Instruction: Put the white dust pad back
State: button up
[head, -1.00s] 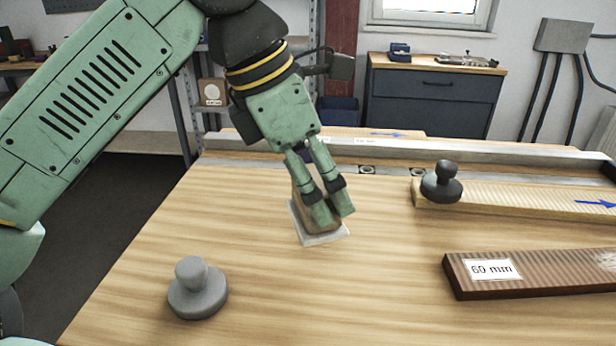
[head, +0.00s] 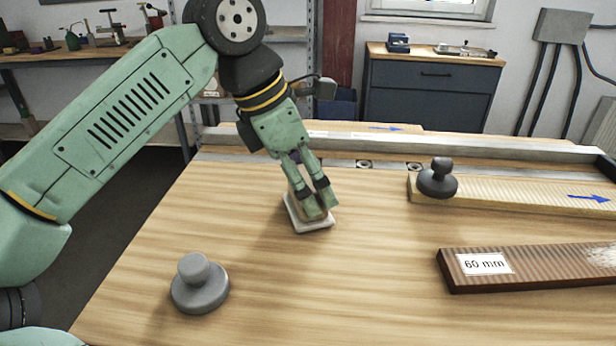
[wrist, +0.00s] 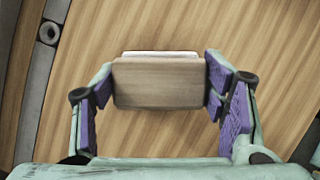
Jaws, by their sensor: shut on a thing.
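The white dust pad (head: 309,224) is a flat white pad under a wooden block handle. My gripper (head: 316,204) is shut on the wooden handle, fingers pointing down. In the wrist view the handle (wrist: 158,82) sits between the purple finger pads of my gripper (wrist: 163,88), with a strip of the white pad (wrist: 160,54) showing beyond it. In the head view the pad is low over the wooden table (head: 250,270); I cannot tell whether it touches.
A grey knobbed puck (head: 200,283) stands at the table's front left. A dark knobbed puck (head: 437,178) stands on a pale board with a blue arrow (head: 520,195). A brown board labelled 60 mm (head: 540,268) lies at right. A metal rail (head: 460,146) runs along the back.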

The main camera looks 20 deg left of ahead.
jog(key=shift+f, duration=0.25)
jog(key=o, duration=1.1)
jog(key=shift+r, duration=0.1)
jog(key=v, duration=1.2)
jog(key=shift+r, duration=0.2)
